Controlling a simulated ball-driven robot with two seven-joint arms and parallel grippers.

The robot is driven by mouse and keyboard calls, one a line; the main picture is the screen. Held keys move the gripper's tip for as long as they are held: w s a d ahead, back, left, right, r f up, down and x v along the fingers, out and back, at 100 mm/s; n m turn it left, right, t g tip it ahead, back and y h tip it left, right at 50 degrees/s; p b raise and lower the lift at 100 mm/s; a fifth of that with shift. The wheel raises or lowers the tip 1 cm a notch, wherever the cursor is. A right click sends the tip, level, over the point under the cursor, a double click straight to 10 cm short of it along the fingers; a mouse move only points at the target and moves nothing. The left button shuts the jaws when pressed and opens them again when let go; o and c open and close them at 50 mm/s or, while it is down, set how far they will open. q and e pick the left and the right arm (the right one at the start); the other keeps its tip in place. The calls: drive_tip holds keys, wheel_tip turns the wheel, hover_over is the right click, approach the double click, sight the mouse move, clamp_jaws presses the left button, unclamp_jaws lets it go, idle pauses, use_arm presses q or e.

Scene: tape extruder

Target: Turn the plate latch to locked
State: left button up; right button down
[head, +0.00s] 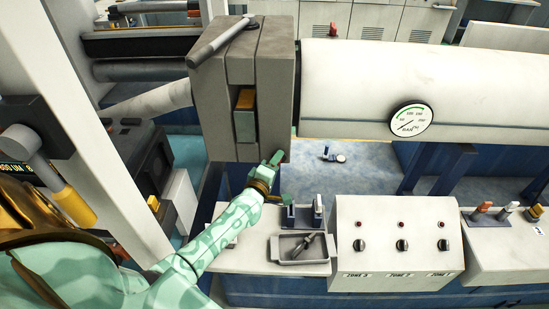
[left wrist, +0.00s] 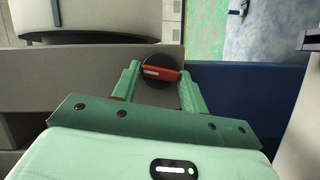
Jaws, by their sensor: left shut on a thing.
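The plate latch (left wrist: 162,73) shows in the left wrist view as a red bar with a white mark on a round black disc. It sits on the grey housing face, and the bar lies nearly level, tilting slightly down to the right. My left gripper (left wrist: 160,88) has one green finger at each end of the bar and is shut on it. In the head view my left gripper (head: 272,166) is at the lower right corner of the grey block (head: 277,70), and the latch is hidden there. My right gripper is not in view.
A white barrel with a pressure gauge (head: 411,120) runs right from the block. Below are a grey tray (head: 284,247) with a tool, a small tool stand (head: 303,216) and a control box (head: 395,235) with several knobs. A grey bar handle (head: 222,42) lies atop the block.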

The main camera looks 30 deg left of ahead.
use_arm(q)
drive_tip(key=shift+w+d+r+m+g+y+p, duration=0.15)
drive_tip(key=shift+m+g+y+p, duration=0.7)
drive_tip(key=shift+m+p, duration=1.25)
drive_tip(key=shift+d+r+m+g+y+p, duration=0.15)
drive_tip(key=shift+m+g+y+p, duration=0.65)
drive_tip(key=shift+m+p, duration=1.25)
drive_tip(key=shift+w+d+m+g+y+p, duration=0.15)
drive_tip(key=shift+m+g+y+p, duration=0.4)
drive_tip(key=shift+m+g+p, duration=1.45)
drive_tip(key=shift+n+t+p, duration=0.35)
drive_tip(key=shift+t+p, duration=0.25)
drive_tip(key=shift+t, duration=0.25)
drive_tip(key=o, duration=0.9)
